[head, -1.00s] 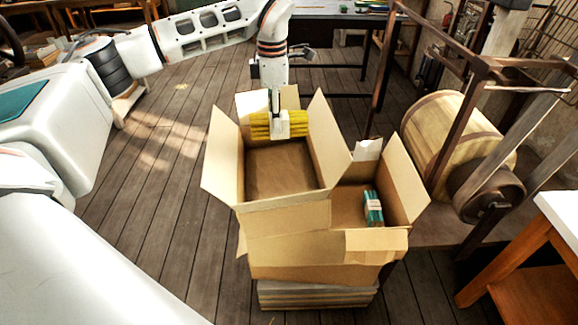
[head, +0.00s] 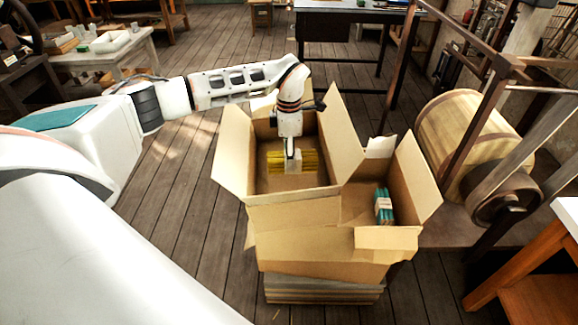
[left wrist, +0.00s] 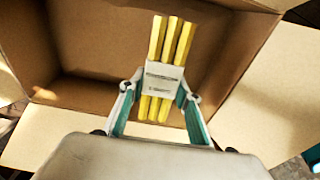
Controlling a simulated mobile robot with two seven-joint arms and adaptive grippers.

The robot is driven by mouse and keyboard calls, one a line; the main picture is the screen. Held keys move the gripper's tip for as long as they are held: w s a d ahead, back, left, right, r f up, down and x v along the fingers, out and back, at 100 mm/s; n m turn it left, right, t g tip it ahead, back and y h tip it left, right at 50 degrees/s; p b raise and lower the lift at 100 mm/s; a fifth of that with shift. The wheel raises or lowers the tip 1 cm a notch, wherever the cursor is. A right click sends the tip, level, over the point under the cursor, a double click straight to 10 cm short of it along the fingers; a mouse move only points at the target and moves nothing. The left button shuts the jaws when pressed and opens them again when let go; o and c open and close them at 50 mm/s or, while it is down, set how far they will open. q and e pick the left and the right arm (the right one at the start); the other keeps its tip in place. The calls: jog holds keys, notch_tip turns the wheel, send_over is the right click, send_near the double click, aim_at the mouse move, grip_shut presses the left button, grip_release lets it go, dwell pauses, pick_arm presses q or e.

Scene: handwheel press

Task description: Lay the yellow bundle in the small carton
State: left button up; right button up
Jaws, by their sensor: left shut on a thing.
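The yellow bundle (head: 310,161) is a set of yellow sticks with a pale band. My left gripper (head: 292,163) is shut on it and holds it inside the left open carton (head: 293,215), between its walls. In the left wrist view the bundle (left wrist: 168,45) lies between the two fingers (left wrist: 162,88), with the brown carton interior (left wrist: 100,40) around and below it. I cannot tell whether the bundle touches the floor. A second open carton (head: 412,180) stands to the right, partly hidden by the left one. My right gripper is not in view.
A green banded bundle (head: 383,206) is in the right carton. The cartons' flaps stick up and out around the openings. A wooden drum (head: 460,135) and metal frame stand at the right. Wooden floor (head: 180,215) is clear at the left.

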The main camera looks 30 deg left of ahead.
pick_arm(q)
jog(key=shift+f, duration=2.05)
jog(key=shift+f, duration=0.45)
jog(key=shift+f, duration=0.15)
jog(key=o, duration=1.3)
jog(key=shift+c, duration=0.2)
notch_tip(320, 180, up, 13)
jog(key=shift+r, duration=0.15)
